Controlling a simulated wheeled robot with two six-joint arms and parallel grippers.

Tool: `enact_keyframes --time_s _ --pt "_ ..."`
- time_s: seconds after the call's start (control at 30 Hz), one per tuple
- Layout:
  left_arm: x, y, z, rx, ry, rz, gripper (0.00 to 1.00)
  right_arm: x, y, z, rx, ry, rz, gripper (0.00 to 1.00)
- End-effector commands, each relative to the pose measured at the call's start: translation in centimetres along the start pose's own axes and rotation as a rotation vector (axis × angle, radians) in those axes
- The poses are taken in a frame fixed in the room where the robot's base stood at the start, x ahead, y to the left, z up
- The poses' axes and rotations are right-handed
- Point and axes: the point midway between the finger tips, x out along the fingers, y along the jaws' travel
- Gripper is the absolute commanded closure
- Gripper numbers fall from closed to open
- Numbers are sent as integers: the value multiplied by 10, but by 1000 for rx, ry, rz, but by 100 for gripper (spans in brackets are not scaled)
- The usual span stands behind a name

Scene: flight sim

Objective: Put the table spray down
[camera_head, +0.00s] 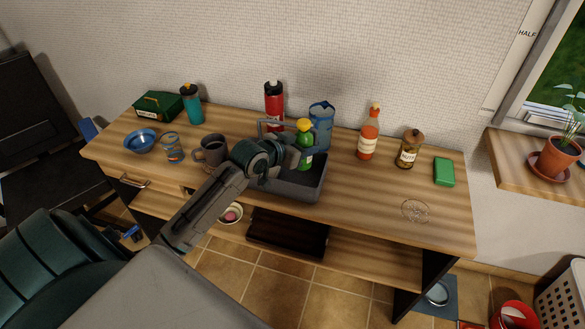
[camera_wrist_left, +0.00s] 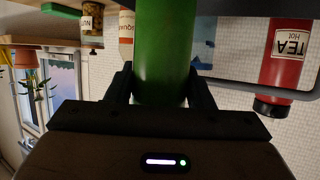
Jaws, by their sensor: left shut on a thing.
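The table spray (camera_head: 305,150) is a green bottle with a yellow top. In the head view it is upright over the grey bin on the table, just right of my left gripper (camera_head: 284,153). In the left wrist view the green body of the spray (camera_wrist_left: 163,45) stands between the two dark fingers of my left gripper (camera_wrist_left: 160,88), which is shut on it. The grey bin (camera_head: 305,189) stands on the wooden table (camera_head: 350,205). I cannot tell whether the bottle's base touches the bin floor. My right gripper is not in view.
A red tea flask (camera_head: 274,106), blue container (camera_head: 321,128), sauce bottle (camera_head: 369,135) and brown jar (camera_head: 409,150) line the back. A dark mug (camera_head: 211,150), glass (camera_head: 172,148) and blue bowl (camera_head: 141,141) stand left. A green sponge (camera_head: 444,172) lies right.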

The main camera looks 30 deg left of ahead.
Motion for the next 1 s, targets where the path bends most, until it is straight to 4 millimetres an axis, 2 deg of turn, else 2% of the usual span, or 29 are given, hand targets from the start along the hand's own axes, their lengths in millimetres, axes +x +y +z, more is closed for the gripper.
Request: enact_keyframes --time_s 0.1,0.37,0.53,0.9,0.93,1.0 --pt "8 1 18 -3 0 0 82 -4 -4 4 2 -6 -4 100" --pt "16 1 40 -2 0 0 82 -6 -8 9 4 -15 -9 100" --pt "26 1 62 -1 0 0 82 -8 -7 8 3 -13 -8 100" --pt "28 1 68 0 3 0 82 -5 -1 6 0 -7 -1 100" --pt "28 1 68 0 1 0 50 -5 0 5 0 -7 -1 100" --pt "28 1 67 0 1 0 37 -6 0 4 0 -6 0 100"
